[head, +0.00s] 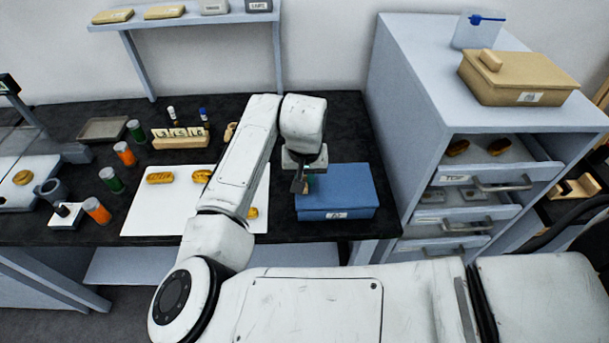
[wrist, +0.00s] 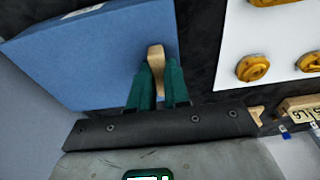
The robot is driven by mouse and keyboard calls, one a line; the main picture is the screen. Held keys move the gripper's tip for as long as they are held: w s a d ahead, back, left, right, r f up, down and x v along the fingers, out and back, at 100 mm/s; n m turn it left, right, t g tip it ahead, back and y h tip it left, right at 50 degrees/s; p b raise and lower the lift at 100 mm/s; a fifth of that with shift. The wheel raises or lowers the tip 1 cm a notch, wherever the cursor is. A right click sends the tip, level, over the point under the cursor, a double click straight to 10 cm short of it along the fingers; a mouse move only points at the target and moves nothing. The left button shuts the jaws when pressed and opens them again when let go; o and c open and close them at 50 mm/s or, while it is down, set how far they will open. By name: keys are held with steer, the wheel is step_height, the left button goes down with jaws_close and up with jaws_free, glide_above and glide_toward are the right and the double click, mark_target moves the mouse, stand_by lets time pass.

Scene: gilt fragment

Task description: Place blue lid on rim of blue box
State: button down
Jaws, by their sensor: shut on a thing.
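The blue box (head: 358,211) stands on the black bench top, its pale label facing front. The blue lid (head: 345,182) covers its top in the head view; whether it sits flush on the rim all round is not clear. My gripper (head: 303,187) is at the left side of the lid. In the wrist view its green fingers (wrist: 157,82) are shut on the lid's pale wooden handle (wrist: 155,55). The lid's broad blue top (wrist: 85,60) also shows there. My gripper hides part of the lid's left side in the head view.
A white sheet (head: 145,208) with gold pieces lies left of the box. A grey drawer cabinet (head: 400,100) stands close on the right, with a tan box (head: 515,80) on top. Orange and green jars and a wooden rack (head: 180,141) stand farther left.

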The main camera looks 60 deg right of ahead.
steer(key=c, duration=1.1)
jaws_free()
steer(key=shift+r, duration=0.1)
step_height(320, 180, up, 12)
steer(key=s+a+b, duration=0.1)
steer(key=shift+a+b, duration=0.2)
steer(key=shift+b, duration=0.1)
